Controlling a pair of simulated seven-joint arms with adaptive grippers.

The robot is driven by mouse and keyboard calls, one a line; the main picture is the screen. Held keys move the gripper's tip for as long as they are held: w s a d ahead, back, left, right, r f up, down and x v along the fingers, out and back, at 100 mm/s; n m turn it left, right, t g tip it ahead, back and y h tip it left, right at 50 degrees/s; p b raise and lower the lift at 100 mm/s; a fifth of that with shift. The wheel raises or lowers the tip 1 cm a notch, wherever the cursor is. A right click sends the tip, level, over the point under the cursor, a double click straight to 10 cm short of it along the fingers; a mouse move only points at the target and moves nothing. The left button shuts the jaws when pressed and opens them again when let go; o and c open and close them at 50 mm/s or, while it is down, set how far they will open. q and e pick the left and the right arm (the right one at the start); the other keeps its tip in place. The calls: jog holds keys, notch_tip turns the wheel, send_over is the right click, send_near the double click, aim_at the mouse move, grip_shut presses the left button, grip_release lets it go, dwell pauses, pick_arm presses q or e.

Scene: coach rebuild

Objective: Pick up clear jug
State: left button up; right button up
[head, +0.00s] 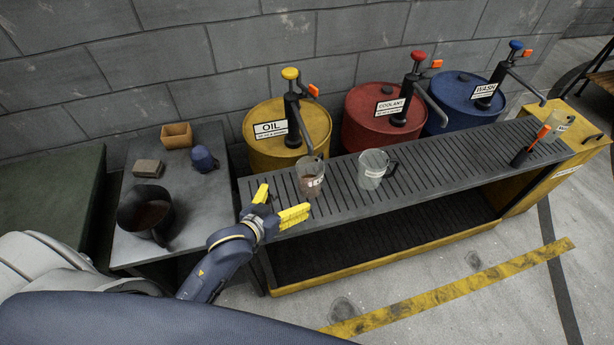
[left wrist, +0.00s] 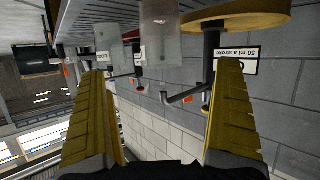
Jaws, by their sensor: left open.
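Another see-through jug (head: 556,122) stands at the bench's far right end. My left gripper (head: 284,201) is open and empty at the bench's front left edge, just left of and in front of the brown-liquid jug. In the left wrist view, upside down, two jugs show beyond the open fingers (left wrist: 162,73); the nearer one (left wrist: 160,32) looks brownish inside. My right gripper is not in view.
Yellow OIL (head: 262,152), red COOLANT (head: 365,128) and blue WASH (head: 460,98) drums with pumps stand behind the bench; their spouts reach toward it. A grey side table (head: 190,215) holds a dark pot (head: 146,216), a wooden box (head: 176,135) and small items. The bench's middle right is clear.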

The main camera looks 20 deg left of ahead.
aim_at(303, 184)
pick_arm(q)
jog(key=x, duration=1.1)
jog(key=shift+w+f, duration=0.1)
jog(key=shift+w, duration=0.05)
jog(key=shift+x, duration=2.85)
jog(key=shift+r, duration=0.2)
jog(key=c, duration=1.5)
